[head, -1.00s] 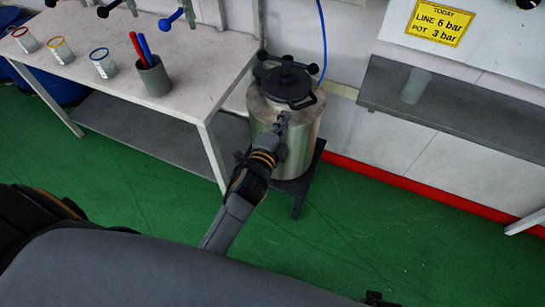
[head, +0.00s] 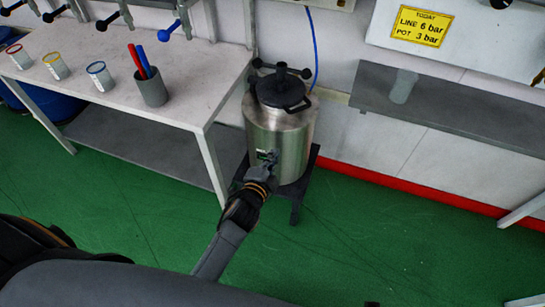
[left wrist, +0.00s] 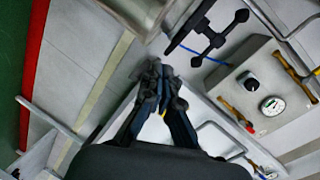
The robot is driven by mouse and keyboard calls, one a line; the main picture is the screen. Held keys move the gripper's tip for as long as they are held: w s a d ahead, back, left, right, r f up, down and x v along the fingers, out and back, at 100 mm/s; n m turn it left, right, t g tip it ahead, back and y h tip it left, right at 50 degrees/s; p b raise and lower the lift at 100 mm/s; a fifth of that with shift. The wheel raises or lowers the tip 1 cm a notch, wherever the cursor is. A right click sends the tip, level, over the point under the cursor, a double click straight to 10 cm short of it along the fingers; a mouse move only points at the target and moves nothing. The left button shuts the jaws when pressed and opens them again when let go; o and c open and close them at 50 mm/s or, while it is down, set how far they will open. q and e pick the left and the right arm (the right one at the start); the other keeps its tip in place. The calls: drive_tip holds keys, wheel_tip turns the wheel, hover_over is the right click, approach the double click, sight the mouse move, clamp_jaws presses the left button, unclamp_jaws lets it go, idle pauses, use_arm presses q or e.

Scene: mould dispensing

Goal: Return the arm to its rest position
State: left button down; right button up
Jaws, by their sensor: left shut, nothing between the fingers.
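My left gripper (head: 268,158) is shut and empty in the head view. It shows in front of the steel pressure pot (head: 283,140), and I cannot tell whether it touches the pot. In the left wrist view the shut gripper (left wrist: 158,75) points toward a wall. The pot has a black lid (head: 282,90) with knobs and stands on a dark stand (head: 310,172). My right gripper is in neither view.
A white table (head: 190,105) at left holds several paint cans and a grey cup (head: 150,88) with red and blue pens. A grey shelf (head: 450,105) bears a translucent cup (head: 403,86). A gauge panel (left wrist: 262,85) shows in the wrist view. The green floor (head: 350,230) is mostly clear.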

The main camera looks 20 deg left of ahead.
use_arm(q)
drive_tip(key=s+f+n+g, duration=0.2)
drive_tip(key=s+f, duration=0.4)
drive_tip(key=f, duration=0.3)
drive_tip(key=s+a+f+n+g, duration=0.1)
drive_tip(key=s+f+n+g, duration=0.15)
drive_tip(key=s+f, duration=0.55)
drive_tip(key=s+f+n+g, duration=0.1)
drive_tip(key=s+f+g, duration=0.2)
drive_tip(key=f, duration=0.8)
drive_tip(key=s+a+f+n+g, duration=0.2)
drive_tip(key=s+f, duration=0.2)
drive_tip(key=s, duration=0.5)
drive_tip(key=s+a+f+n+g, duration=0.2)
drive_tip(key=s+f, duration=0.3)
drive_tip(key=s, duration=0.5)
drive_tip(key=s+a+f+n+g, duration=0.2)
drive_tip(key=s+f, duration=0.2)
drive_tip(key=s, duration=0.5)
drive_tip(key=shift+s+a+f+g, duration=0.25)
drive_tip(key=shift+s+f+g, duration=0.05)
drive_tip(key=shift+s+g, duration=0.1)
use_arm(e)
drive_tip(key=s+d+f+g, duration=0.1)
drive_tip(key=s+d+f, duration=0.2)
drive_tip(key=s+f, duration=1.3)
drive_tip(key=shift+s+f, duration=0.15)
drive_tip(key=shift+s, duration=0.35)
use_arm(q)
drive_tip(key=shift+w, duration=0.1)
